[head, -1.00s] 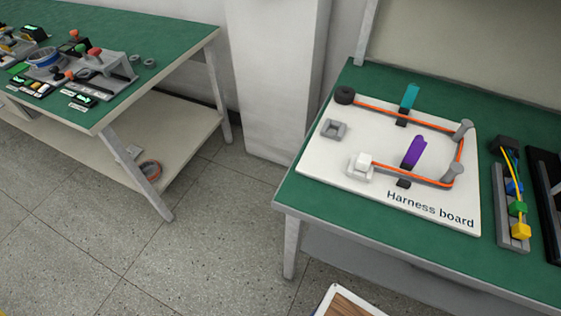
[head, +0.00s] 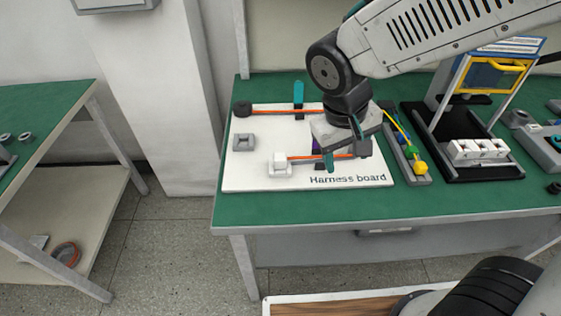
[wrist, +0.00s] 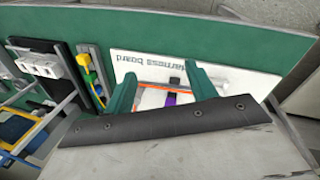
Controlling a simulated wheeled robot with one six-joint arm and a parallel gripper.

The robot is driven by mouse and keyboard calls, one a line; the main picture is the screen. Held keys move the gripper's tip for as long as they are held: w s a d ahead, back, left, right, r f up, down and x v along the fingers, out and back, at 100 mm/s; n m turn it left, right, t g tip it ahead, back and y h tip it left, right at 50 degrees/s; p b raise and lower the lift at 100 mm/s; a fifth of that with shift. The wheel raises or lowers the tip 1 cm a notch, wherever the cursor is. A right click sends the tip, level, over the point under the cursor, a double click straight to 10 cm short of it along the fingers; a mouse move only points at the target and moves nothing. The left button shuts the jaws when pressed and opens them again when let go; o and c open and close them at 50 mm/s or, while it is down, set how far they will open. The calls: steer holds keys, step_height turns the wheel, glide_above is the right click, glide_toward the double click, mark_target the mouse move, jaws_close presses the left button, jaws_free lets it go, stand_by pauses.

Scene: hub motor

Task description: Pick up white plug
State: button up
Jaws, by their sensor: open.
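The white plug (head: 279,158) is a small white block at the end of the orange cable (head: 310,157). It sits in a pale square holder (head: 279,170) at the front left of the white harness board (head: 240,180). My gripper (head: 345,148) is open, with teal fingers pointing down over the right part of the board. It is to the right of the plug and apart from it. In the wrist view my open fingers (wrist: 160,72) frame part of the board and cable. I cannot make out the plug there.
My gripper partly hides a purple clip (head: 318,145). Right of the board are a rack with coloured connectors (head: 420,167) and a black stand with white blocks (head: 480,151).

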steer(key=t, duration=0.2)
glide_toward(280, 157)
steer(key=s+d+f, duration=0.2)
steer(key=s+d, duration=0.2)
steer(key=d, duration=0.1)
steer(key=w+a+m+t+y, duration=0.2)
steer(key=w+a+m, duration=0.1)
steer(key=x, duration=0.7)
steer(key=shift+w+a+f, duration=0.1)
steer(key=shift+f, duration=0.05)
steer(key=c, duration=1.1)
